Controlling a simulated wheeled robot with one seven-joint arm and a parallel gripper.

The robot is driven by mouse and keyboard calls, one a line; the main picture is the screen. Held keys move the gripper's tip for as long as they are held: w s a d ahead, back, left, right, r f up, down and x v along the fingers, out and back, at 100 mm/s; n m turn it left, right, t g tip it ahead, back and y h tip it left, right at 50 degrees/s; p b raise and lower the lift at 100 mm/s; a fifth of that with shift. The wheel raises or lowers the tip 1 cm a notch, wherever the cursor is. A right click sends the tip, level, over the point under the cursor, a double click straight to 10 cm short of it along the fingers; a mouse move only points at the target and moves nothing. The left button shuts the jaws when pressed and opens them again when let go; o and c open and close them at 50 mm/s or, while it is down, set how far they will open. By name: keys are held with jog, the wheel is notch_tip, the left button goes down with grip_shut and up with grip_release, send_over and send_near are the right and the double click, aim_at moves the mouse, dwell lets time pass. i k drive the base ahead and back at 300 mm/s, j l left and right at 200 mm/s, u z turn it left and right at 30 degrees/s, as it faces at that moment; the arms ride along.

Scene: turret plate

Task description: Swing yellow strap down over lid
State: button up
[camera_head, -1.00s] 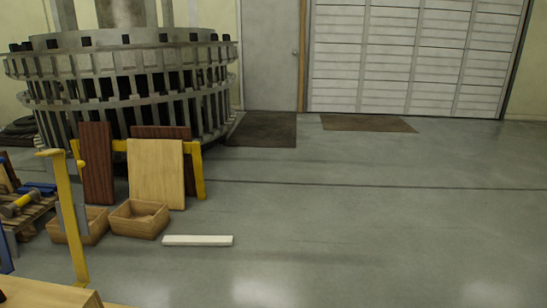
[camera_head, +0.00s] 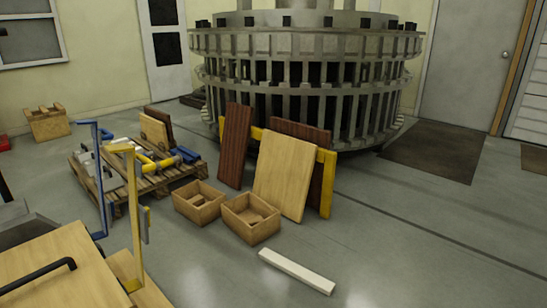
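The yellow strap (camera_head: 136,215) stands upright at the lower left, with a short bent arm at its top. Its foot is at the edge of a wooden chest or box. A small grey piece shows beside its right side; I cannot tell what it is. The pale wooden lid (camera_head: 85,275) fills the lower left corner and carries a black bar handle (camera_head: 40,275). A blue strap (camera_head: 99,185) stands upright behind it, also with a bent top. The yellow strap is raised and not lying across the lid. I cannot make out my gripper in this view.
Behind stand a pallet (camera_head: 165,183) with tools, two wooden bins (camera_head: 250,222), leaning boards (camera_head: 284,178) and a large grey turret ring (camera_head: 305,90). A white bar (camera_head: 296,271) lies on the floor. The floor at lower right is clear.

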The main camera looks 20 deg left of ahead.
aim_at(138, 214)
jog(key=i+u, duration=0.25)
jog(key=u, duration=0.25)
jog(key=i+l+u, duration=0.2)
jog(key=u, duration=0.25)
jog(key=i+l+u, duration=0.2)
jog(key=u, duration=0.3)
jog(key=i+l+u, duration=0.2)
jog(key=l+u, duration=0.25)
jog(key=i+l+u, duration=0.1)
jog(key=u, duration=0.4)
jog(key=i+l+u, duration=0.15)
jog(key=l+u, duration=0.2)
jog(key=i+l+u, duration=0.1)
jog(key=l+u, duration=0.55)
jog(key=l, duration=0.2)
